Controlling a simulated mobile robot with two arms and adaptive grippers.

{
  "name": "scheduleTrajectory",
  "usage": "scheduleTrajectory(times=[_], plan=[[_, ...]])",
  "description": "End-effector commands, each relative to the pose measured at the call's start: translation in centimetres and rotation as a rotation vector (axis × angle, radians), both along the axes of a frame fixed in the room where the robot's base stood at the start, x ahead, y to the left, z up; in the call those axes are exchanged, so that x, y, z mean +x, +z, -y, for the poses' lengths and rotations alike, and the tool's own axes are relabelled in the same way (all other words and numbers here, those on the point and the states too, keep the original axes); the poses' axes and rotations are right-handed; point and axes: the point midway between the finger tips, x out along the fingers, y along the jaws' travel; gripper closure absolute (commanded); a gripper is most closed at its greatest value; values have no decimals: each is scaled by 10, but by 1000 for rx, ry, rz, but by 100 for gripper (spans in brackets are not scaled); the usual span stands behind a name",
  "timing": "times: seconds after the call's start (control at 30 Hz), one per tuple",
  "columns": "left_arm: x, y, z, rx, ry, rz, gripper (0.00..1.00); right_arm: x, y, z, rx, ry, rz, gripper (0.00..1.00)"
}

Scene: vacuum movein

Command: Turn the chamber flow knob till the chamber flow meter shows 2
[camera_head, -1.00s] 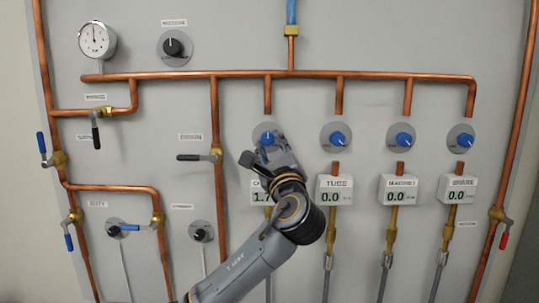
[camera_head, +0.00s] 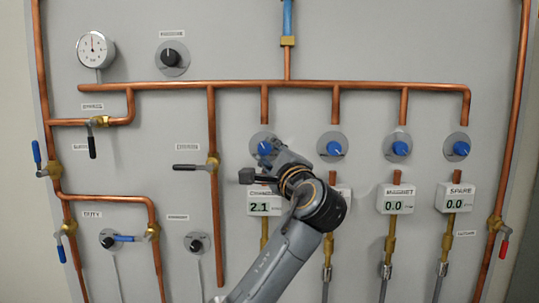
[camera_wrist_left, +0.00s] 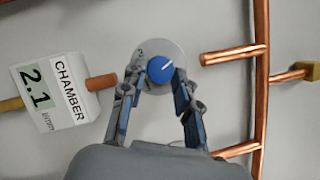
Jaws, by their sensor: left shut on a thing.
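The chamber flow knob (camera_head: 265,147) is blue on a grey disc, the leftmost of the row of blue knobs. Below it the white chamber flow meter (camera_head: 264,202) reads 2.1 in the head view; the wrist view also shows the meter (camera_wrist_left: 50,102) with 2.1 and the label CHAMBER. My left gripper (camera_wrist_left: 160,80) is shut on the blue knob (camera_wrist_left: 161,69), a finger on each side, and the knob's white pointer line aims to the upper right there. In the head view my left gripper (camera_head: 271,156) partly covers the knob. My right gripper is not in view.
Other blue knobs (camera_head: 333,145) (camera_head: 398,148) (camera_head: 457,149) stand to the right. The magnet (camera_head: 395,199) and spare (camera_head: 454,197) meters read 0.0. My arm mostly hides the tube meter. A black-handled valve (camera_head: 191,167) sits left of my gripper, and copper pipes (camera_head: 300,84) run above.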

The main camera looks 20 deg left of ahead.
Motion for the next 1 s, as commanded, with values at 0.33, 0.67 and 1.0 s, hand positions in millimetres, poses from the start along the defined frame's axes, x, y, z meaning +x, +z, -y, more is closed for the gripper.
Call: scheduleTrajectory(times=[0.33,0.67,1.0], plan=[[0,0,0,-1,1,1,65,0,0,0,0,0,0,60],[0,0,0,0,0,0,46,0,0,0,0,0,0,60],[-28,-6,22,-2,-5,1,46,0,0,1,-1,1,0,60]])
